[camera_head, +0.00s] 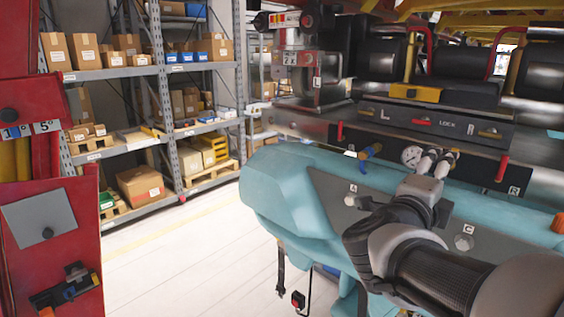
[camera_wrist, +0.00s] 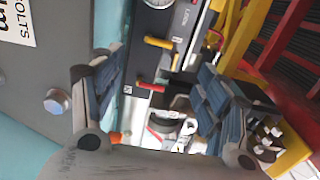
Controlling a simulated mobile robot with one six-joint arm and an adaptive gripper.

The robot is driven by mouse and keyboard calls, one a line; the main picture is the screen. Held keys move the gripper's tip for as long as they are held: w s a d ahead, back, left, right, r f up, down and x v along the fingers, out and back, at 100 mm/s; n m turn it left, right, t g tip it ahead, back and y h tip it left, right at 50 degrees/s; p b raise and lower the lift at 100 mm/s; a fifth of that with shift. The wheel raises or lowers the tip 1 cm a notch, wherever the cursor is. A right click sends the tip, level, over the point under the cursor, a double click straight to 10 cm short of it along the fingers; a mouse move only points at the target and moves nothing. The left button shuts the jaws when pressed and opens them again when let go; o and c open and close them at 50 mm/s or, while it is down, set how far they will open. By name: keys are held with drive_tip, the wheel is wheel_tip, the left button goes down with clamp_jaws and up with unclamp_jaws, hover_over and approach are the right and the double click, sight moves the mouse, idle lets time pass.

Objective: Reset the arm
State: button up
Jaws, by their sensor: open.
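My gripper (camera_head: 436,162) is at the right of the head view, in front of the teal coaster train body (camera_head: 290,190). The gauge also shows at the top of the wrist view (camera_wrist: 158,3). My arm hides part of the train's side.
A grey plate with a bolt (camera_wrist: 57,101) lies left in the wrist view. Shelves with boxes (camera_head: 150,75) stand far left. A red cabinet (camera_head: 60,225) is at left; floor between is clear.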

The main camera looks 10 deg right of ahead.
drive_tip(key=s+a+f+n+t+y, duration=0.1)
drive_tip(key=a+f+n+y, duration=0.2)
drive_tip(key=a+n+y, duration=0.55)
drive_tip(key=a+f+n+t+y, duration=0.1)
drive_tip(key=a+f+n+y, duration=0.35)
drive_tip(key=a+n, duration=0.55)
drive_tip(key=s+f+n+g, duration=0.4)
drive_tip(key=s+f, duration=0.2)
drive_tip(key=s, duration=0.4)
drive_tip(key=s+a+f+n+g, duration=0.1)
drive_tip(key=s+f+n+g, duration=0.3)
drive_tip(key=s+f, duration=0.3)
drive_tip(key=s+n, duration=0.1)
drive_tip(key=s, duration=0.2)
drive_tip(key=shift+s+a+g+y, duration=0.3)
drive_tip(key=shift+g+y, duration=0.1)
